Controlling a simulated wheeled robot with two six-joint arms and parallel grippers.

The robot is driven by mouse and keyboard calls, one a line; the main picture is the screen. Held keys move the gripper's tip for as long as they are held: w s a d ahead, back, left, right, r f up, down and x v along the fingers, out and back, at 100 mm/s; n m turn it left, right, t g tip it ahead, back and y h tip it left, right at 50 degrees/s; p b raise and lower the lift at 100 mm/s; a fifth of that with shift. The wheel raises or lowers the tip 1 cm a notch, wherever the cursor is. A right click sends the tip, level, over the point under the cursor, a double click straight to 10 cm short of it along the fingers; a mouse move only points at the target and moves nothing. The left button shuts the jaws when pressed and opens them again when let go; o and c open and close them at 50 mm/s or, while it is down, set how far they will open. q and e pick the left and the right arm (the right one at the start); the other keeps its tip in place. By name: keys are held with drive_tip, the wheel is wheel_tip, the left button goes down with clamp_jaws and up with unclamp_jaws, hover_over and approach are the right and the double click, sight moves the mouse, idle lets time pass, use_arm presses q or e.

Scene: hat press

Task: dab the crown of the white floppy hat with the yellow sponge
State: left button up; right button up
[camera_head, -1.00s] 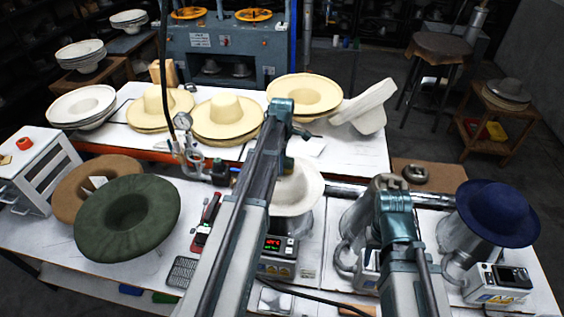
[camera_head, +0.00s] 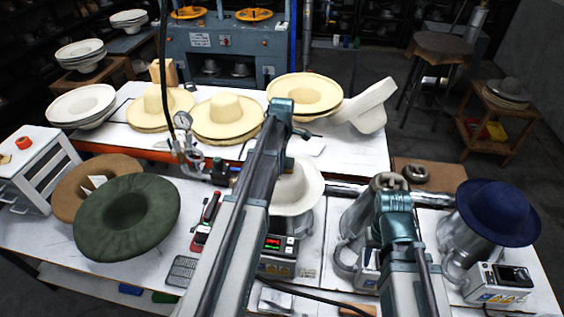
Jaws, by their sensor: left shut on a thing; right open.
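A white hat (camera_head: 297,192) with a soft drooping brim sits on a metal form at the middle of the front table. My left arm covers the left part of its crown and brim. My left gripper (camera_head: 299,132) is above and behind the crown, mostly hidden by its own arm. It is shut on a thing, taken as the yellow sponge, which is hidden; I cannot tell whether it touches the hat. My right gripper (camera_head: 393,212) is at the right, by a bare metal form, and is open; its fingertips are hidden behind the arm.
A navy hat (camera_head: 497,210) sits on a form at the right. A green hat (camera_head: 127,215) and a brown hat (camera_head: 88,180) are at the left. A control box (camera_head: 279,250) stands below the white hat. Cream hats (camera_head: 227,118) and an off-white hat (camera_head: 366,106) are on the back table.

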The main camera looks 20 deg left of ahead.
idle(0.5)
use_arm(q)
wheel_tip(320, 180, up, 7)
drive_tip(key=p, duration=0.7)
idle(0.4)
drive_tip(key=shift+s+a, duration=0.1)
